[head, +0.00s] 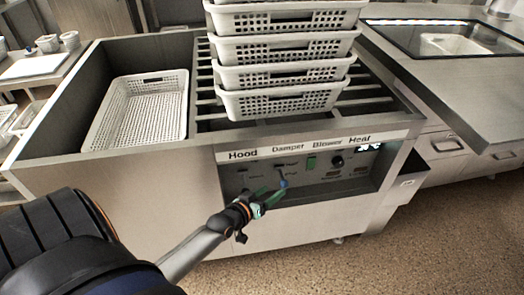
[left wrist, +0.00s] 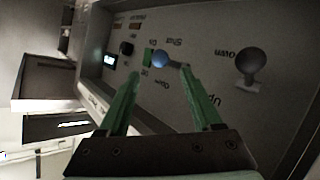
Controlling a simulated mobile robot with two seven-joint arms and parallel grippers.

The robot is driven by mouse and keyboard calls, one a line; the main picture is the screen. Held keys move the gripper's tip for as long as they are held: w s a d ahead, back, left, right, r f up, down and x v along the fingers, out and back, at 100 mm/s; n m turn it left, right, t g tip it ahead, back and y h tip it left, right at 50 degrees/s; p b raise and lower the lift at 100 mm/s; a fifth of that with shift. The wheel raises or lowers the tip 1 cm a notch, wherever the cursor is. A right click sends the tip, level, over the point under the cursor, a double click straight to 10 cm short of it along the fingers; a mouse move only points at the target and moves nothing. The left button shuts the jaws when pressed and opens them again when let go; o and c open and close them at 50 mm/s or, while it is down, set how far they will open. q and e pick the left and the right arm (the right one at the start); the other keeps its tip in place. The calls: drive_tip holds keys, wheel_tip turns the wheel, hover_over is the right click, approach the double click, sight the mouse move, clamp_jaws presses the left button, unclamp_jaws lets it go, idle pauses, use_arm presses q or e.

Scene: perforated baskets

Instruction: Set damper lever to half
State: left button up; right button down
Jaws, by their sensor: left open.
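The damper lever has a blue round knob (head: 283,184) and sits under the "Damper" label on the recessed control panel. In the left wrist view, the blue damper knob (left wrist: 160,60) shows between and just beyond the fingertips, with its short stalk running right toward one fingertip. My left gripper (head: 272,194) has green fingers and is open just in front of the lever. In the left wrist view its fingers (left wrist: 160,77) are spread with nothing held. I cannot tell whether a finger touches the stalk. My right gripper is not in view.
Another knobbed lever, for the hood (left wrist: 250,62), is on the panel beside the damper. A green switch (head: 311,162) and a dark dial (head: 337,161) lie to the right. Stacked white perforated baskets (head: 285,75) stand on the slats above; another basket (head: 104,137) sits left.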

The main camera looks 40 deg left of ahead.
use_arm(q)
drive_tip(key=shift+p+v, duration=0.3)
drive_tip(key=shift+v, duration=1.85)
